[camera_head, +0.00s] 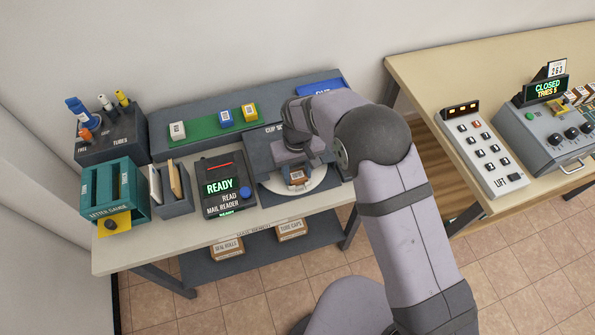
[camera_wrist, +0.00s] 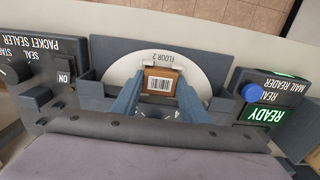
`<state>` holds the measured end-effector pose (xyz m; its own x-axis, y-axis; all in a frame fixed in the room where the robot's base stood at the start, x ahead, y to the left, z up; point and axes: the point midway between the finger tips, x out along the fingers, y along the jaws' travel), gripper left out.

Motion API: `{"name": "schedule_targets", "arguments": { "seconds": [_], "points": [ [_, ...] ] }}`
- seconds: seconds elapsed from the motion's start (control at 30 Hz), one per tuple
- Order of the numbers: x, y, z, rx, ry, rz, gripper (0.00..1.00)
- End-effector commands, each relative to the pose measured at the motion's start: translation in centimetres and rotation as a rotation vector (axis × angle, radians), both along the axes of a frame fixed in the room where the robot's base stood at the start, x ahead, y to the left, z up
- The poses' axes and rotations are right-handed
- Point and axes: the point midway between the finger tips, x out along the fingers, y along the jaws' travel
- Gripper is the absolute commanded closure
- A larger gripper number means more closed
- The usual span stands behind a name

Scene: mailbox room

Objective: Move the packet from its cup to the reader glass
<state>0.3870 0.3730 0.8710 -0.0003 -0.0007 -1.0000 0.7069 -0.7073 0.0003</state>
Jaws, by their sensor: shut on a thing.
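The packet is a small brown block with a white barcode label (camera_wrist: 161,83). It also shows in the head view (camera_head: 297,178) at the front of a white round dial (camera_head: 318,183). My gripper (camera_wrist: 159,94) is shut on the packet, one blue-grey finger on each side. The wrist view shows "FLOOR 2" on the dial just beyond the packet. I cannot tell whether the packet still rests in its cup. The mail reader (camera_head: 228,187) stands left of the dial and its screen shows READY. A dark top with a red line (camera_head: 221,167) may be its glass.
The packet sealer (camera_wrist: 45,72) is on the dial's other side. A grey housing (camera_head: 262,150) rises behind the dial. A green strip (camera_head: 212,126) bears several small packets behind.

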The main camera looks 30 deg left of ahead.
Motion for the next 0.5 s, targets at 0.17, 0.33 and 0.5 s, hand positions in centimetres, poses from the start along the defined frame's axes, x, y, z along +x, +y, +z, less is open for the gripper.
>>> {"name": "schedule_targets", "arguments": {
  "seconds": [0.17,0.33,0.5],
  "points": [
    [0.02,0.02,-0.09,0.001,-0.001,0.0,0.82],
    [0.01,0.01,-0.13,0.001,-0.001,0.0,0.82],
    [0.01,0.01,-0.13,0.001,-0.001,0.0,0.38]
  ]
}}
